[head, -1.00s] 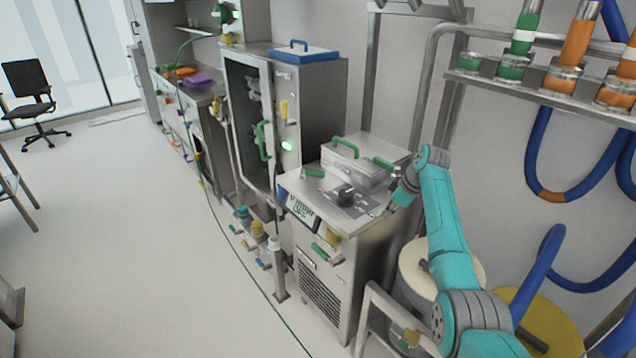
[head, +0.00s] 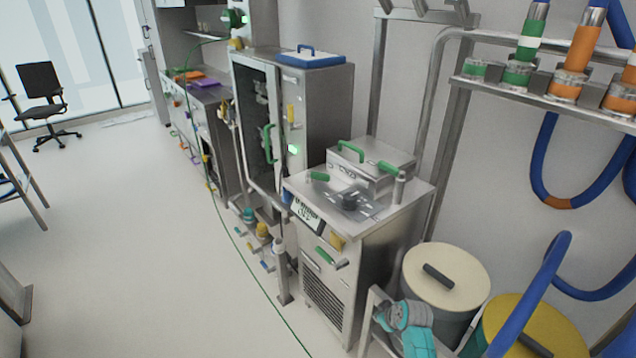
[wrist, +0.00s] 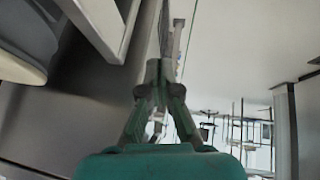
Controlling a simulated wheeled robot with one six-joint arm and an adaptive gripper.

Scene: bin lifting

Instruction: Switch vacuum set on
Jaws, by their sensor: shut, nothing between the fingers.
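A steel cabinet unit (head: 325,280) stands at the centre of the head view, with a black dial (head: 349,199) on top, a small lettered panel (head: 306,214) and a green handle (head: 325,256) on its front. Which of these parts is the vacuum set's switch I cannot tell. My gripper (wrist: 165,72) shows in the wrist view with its fingers together and nothing between them. In the head view only a teal part of my arm shows at the bottom, low and right of the cabinet; the gripper itself cannot be made out there.
A taller glass-doored cabinet (head: 318,110) with a lit green spot (head: 294,149) stands behind left. A cream-lidded drum (head: 462,276) and a yellow-lidded drum (head: 550,315) stand at right, below blue hoses (head: 541,165). The floor (head: 130,230) at left is open.

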